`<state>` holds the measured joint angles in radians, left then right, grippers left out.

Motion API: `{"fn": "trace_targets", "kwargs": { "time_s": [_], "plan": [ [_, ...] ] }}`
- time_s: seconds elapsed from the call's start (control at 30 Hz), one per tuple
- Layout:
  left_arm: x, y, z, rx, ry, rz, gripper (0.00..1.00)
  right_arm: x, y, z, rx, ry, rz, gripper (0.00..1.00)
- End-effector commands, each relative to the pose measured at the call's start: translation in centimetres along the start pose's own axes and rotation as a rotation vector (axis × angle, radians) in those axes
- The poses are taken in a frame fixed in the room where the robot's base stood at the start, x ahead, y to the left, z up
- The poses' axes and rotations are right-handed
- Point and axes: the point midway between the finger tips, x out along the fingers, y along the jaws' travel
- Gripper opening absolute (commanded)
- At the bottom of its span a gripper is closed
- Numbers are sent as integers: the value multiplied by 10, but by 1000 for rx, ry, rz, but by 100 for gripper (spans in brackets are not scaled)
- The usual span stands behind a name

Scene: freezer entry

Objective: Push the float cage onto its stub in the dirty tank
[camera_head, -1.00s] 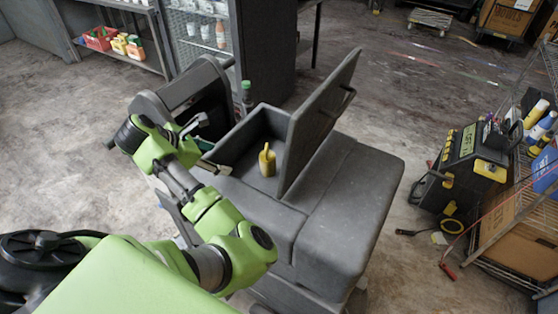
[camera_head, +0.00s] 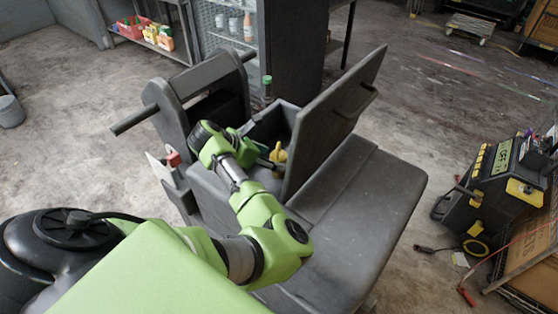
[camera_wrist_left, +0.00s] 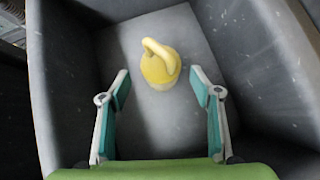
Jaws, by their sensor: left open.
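A yellow piece with a rounded body and a looped top, which looks like the float cage (camera_head: 279,153), stands in the open grey tank (camera_head: 262,127) of the machine. In the left wrist view the float cage (camera_wrist_left: 160,66) stands upright on the tank floor (camera_wrist_left: 196,38). My left gripper (camera_head: 264,161) reaches into the tank, empty. Its two open fingers (camera_wrist_left: 159,83) point toward the float cage, one on each side of its lower end, with gaps to both. The stub is not visible. My right gripper is in neither view.
The raised grey lid (camera_head: 338,118) stands along the tank's right side. Tank walls (camera_wrist_left: 268,75) rise close around my left gripper. A green-capped bottle (camera_head: 267,88) stands behind the tank. A black and yellow machine (camera_head: 500,180) is on the floor at right.

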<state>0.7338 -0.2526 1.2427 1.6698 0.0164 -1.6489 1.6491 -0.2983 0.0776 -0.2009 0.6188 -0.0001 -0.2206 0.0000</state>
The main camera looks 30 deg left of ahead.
Motion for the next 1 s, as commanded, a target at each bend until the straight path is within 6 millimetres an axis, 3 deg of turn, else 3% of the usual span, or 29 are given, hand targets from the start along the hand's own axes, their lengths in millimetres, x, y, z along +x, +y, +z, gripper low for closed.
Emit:
{"fn": "trace_targets", "kwargs": {
  "time_s": [0.1, 0.3, 0.6, 0.77, 1.0],
  "plan": [
    [16, -3, 0, -1, 1, -6, 58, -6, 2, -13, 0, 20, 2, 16],
    [42, -3, -1, -1, 1, -3, 58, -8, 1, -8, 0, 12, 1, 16],
    [47, -2, -2, 0, 0, -1, 58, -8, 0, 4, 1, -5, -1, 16],
    [47, -2, -2, 0, 0, -1, 19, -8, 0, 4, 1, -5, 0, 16],
    [47, -2, -1, 0, 0, -1, 12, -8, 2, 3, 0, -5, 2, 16]
  ]
}}
